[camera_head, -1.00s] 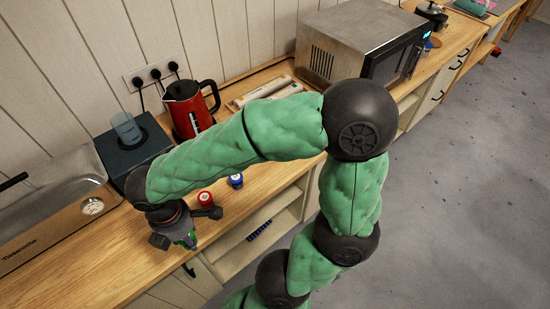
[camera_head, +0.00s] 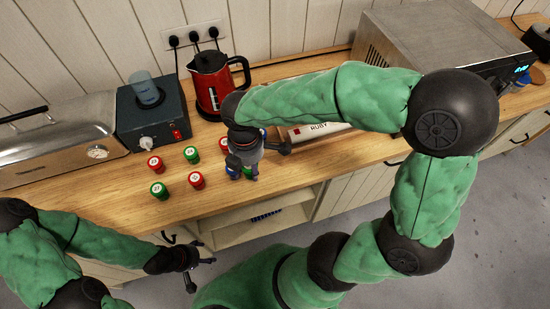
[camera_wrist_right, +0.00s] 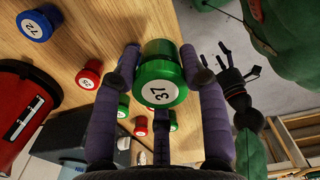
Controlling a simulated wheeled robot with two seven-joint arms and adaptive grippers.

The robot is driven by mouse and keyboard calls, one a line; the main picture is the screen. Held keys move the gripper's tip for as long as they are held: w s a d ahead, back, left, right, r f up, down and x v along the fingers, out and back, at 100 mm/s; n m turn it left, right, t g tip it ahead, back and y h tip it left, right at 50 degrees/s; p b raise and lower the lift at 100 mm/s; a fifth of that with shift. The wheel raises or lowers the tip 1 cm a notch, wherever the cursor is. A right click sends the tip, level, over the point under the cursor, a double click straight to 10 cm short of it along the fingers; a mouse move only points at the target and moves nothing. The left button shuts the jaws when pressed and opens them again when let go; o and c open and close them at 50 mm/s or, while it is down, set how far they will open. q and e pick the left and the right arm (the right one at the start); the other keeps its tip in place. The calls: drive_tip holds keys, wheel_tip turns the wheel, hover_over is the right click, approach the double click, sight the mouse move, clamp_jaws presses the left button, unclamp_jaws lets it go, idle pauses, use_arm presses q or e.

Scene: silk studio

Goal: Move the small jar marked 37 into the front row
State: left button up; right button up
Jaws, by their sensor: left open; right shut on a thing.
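The green-lidded jar marked 37 (camera_wrist_right: 160,88) is between the fingers of my right gripper (camera_wrist_right: 166,70), which is shut on it. In the head view my right gripper (camera_head: 246,170) is low near the counter's front edge, with a bit of the green jar (camera_head: 249,172) showing. I cannot tell whether the jar touches the wood. A green jar (camera_head: 158,190) and a red jar (camera_head: 196,180) stand in the front row, left of it. My left gripper (camera_head: 188,262) is open and empty in front of the counter; it also shows in the right wrist view (camera_wrist_right: 222,62).
Behind stand a red jar (camera_head: 155,163), a green jar (camera_head: 191,154), another red jar (camera_head: 223,143) and a blue jar marked 72 (camera_wrist_right: 38,24), hidden in the head view. A red kettle (camera_head: 210,85) and a dark box (camera_head: 152,122) stand at the back.

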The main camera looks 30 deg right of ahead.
drive_tip(key=w+d+f, duration=0.1)
drive_tip(key=d+f, duration=0.1)
drive_tip(key=w+d+f+b, duration=0.1)
drive_tip(key=w+d+f, duration=0.1)
drive_tip(key=d, duration=0.1)
drive_tip(key=w+d+f+b, duration=0.1)
drive_tip(key=d+f, duration=0.1)
drive_tip(key=shift+w+d+f, duration=0.25)
drive_tip(key=shift+d+f, duration=0.1)
drive_tip(key=shift+w+d+f, duration=0.35)
drive_tip(key=shift+d+f, duration=0.3)
drive_tip(key=shift+f, duration=0.15)
drive_tip(key=shift+w+f+b, duration=0.1)
drive_tip(key=shift+f+b, duration=0.7)
drive_tip(key=shift+f, duration=0.8)
drive_tip(key=shift+f, duration=0.1)
drive_tip(key=o, duration=1.2)
wheel_tip(320, 180, up, 12)
drive_tip(key=p, duration=0.3)
